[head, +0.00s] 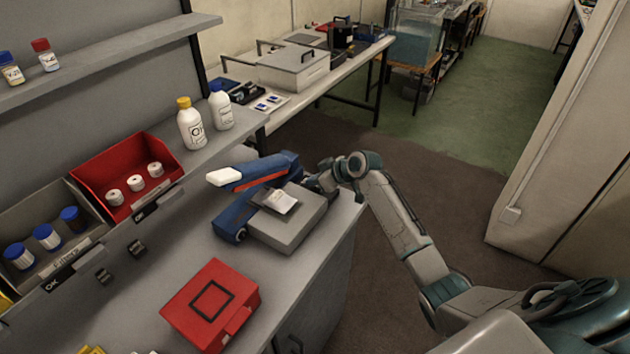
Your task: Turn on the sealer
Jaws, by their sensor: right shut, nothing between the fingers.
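The sealer (287,226) stands near the right edge of the grey counter. It has a grey box base, a blue body and a raised blue arm with an orange stripe and a white end. A small pale packet or plate with a dark mark (281,202) lies on top of the base. My right arm reaches in from the right. My right gripper (314,184) is at the sealer's far right side, shut and empty, partly hidden; I cannot tell whether it touches. A power switch is not visible. My left gripper is out of view.
A red box with a black square (212,303) sits in front of the sealer. A red bin (110,160) with white rolls, a bin of blue-capped jars (46,236) and two white bottles (191,128) stand along the left. Open floor lies to the right.

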